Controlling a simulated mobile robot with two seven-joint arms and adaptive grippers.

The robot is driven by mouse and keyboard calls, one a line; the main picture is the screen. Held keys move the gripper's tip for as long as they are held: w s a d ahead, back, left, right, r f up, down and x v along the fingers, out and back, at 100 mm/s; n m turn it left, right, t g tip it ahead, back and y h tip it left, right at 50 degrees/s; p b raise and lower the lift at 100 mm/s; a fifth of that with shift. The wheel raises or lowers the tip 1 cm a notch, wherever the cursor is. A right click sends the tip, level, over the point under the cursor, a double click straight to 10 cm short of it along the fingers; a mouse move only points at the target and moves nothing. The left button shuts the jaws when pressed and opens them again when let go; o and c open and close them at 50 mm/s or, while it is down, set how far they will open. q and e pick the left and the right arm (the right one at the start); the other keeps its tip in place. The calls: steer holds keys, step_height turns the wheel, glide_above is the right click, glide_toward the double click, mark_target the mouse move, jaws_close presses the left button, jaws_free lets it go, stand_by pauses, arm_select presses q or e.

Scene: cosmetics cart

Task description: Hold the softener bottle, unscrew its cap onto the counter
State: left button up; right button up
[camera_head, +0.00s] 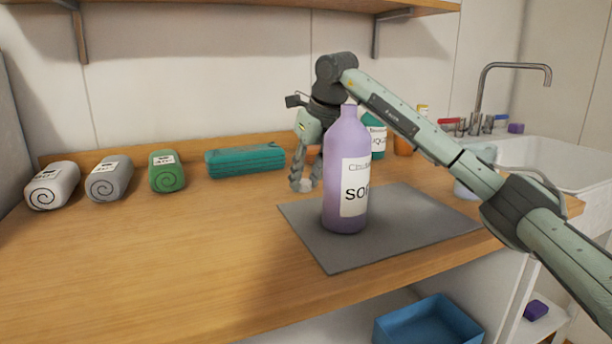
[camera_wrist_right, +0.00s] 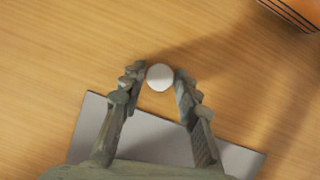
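The softener bottle (camera_head: 345,178) is purple with a white label and stands upright on the grey mat (camera_head: 300,230). No cap shows on its neck. My right gripper (camera_head: 305,182) is behind and left of the bottle, pointing down at the wooden counter. A small round white cap (camera_wrist_right: 160,77) sits between its fingertips, at or just above the counter beyond the mat's far edge. In the right wrist view the fingers (camera_wrist_right: 160,72) flank the cap closely on both sides and seem to grip it. My left gripper is out of view, and nothing holds the bottle.
Rolled grey and green towels (camera_head: 167,172) and a teal case (camera_head: 245,160) lie along the back. A teal bottle (camera_head: 376,136) stands behind the softener bottle. A sink with a tap (camera_head: 480,95) is at right. The counter's left front is clear.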

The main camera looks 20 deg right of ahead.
steer(key=shift+o, duration=1.2)
